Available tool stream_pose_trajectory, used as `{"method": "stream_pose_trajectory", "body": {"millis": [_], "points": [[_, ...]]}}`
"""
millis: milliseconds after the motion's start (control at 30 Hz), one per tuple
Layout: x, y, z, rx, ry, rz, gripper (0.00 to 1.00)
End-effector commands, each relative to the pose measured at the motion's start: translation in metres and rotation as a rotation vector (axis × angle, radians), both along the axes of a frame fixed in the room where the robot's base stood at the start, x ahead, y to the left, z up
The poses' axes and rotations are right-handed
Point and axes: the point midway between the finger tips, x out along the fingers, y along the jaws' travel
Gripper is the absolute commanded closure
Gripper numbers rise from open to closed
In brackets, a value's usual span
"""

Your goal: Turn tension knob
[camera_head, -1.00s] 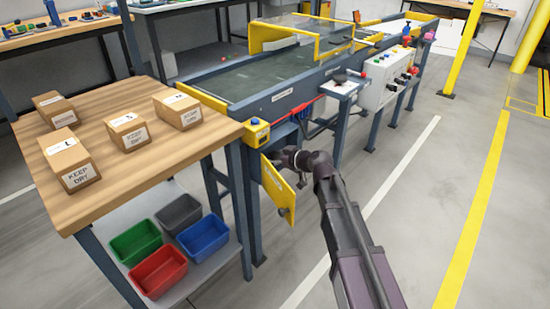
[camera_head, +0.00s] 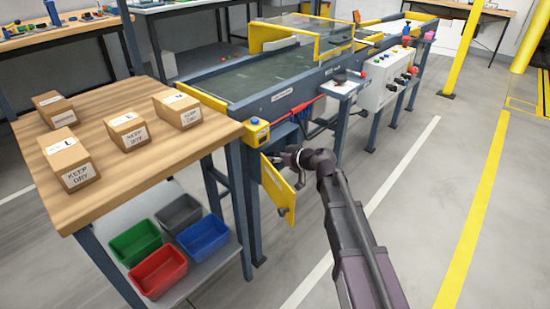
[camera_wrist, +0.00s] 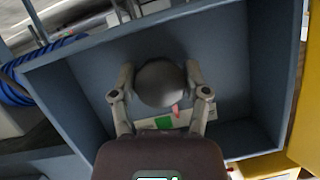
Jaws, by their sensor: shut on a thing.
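The tension knob (camera_wrist: 160,84) is a dark round knob with a small pink-red pointer. It sits inside a blue-grey open box (camera_wrist: 230,60), seen in the wrist view. My gripper (camera_wrist: 161,76) has one finger on each side of the knob and is shut on it. A pale plate with a green patch (camera_wrist: 163,122) lies behind the knob, partly hidden by my gripper. In the head view my gripper (camera_head: 284,157) reaches into the conveyor's side behind the open yellow door (camera_head: 277,188); the knob is hidden there.
The conveyor (camera_head: 275,85) runs toward the back right, with a white control box (camera_head: 385,90) on its side. A wooden table (camera_head: 130,165) with several cartons stands at the left, above several coloured bins. A blue coiled hose (camera_wrist: 12,88) is left of the box. Floor at the right is clear.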

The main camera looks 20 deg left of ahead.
Motion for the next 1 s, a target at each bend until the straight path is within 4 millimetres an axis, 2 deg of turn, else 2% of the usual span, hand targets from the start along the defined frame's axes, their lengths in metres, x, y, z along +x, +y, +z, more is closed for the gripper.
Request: {"method": "stream_pose_trajectory", "body": {"millis": [600,1000], "points": [[0.0013,0.0014,-0.0016,0.210,0.508,0.001,0.88],[0.0007,0.0011,0.0007,0.277,0.671,0.000,0.88]]}}
